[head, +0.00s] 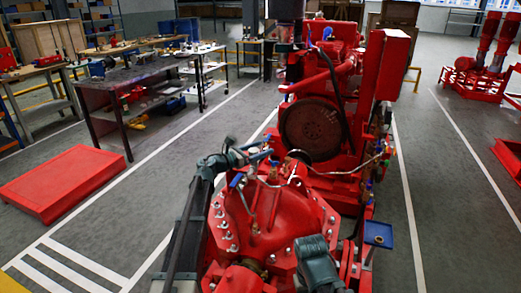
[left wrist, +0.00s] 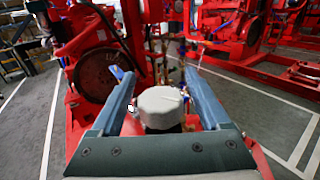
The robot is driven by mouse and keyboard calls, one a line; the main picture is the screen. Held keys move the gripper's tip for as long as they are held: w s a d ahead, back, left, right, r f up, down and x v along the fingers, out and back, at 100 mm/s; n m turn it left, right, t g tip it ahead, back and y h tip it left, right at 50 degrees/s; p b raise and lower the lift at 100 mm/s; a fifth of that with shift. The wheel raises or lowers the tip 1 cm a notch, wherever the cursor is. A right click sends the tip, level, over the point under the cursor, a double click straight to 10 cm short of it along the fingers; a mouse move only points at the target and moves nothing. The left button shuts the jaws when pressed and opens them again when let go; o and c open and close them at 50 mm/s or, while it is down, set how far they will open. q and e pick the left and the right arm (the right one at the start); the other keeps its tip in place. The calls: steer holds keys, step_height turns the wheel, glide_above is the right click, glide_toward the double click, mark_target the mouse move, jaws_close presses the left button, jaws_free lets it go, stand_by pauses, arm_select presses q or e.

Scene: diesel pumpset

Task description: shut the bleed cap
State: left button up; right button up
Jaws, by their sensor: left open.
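My left gripper (head: 250,155) reaches in from the left above the red pump casing (head: 267,215). In the left wrist view its two grey-blue fingers (left wrist: 160,75) are spread apart. A pale grey, faceted, rounded cap on a dark body (left wrist: 160,104) shows between them, with a gap to each finger; it looks like the bleed cap. In the head view a small whitish round piece (head: 253,151) shows by the left fingers, perhaps the same cap. Whether the cap is shut I cannot tell. A grey-green part at the lower right looks like my right gripper (head: 315,258); its fingertips cannot be made out.
Thin pipes and blue-handled valves surround the pump top; a blue lever (left wrist: 117,72) shows beside the left finger. The red engine with its round flywheel (head: 312,128) stands behind. A small blue tray (head: 378,234) is at the right.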

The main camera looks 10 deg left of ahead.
arm_select(q)
jaws_close()
stand_by(0.3)
steer(key=shift+m+g+h, duration=0.3)
steer(key=shift+g, duration=0.1)
steer(key=shift+s+d+m+g+h, duration=0.1)
steer(key=shift+s+m+g+h, duration=0.1)
steer(key=shift+m+g+h, duration=0.8)
steer(key=shift+s+d+m+g+h, duration=0.15)
steer(key=shift+s+m+g+h, duration=0.2)
steer(key=shift+m+g, duration=0.75)
steer(key=shift+s+d+m+g+h, duration=0.1)
steer(key=shift+m+g+h, duration=0.6)
steer(key=shift+g, duration=0.8)
steer(key=shift+s, duration=0.1)
jaws_free()
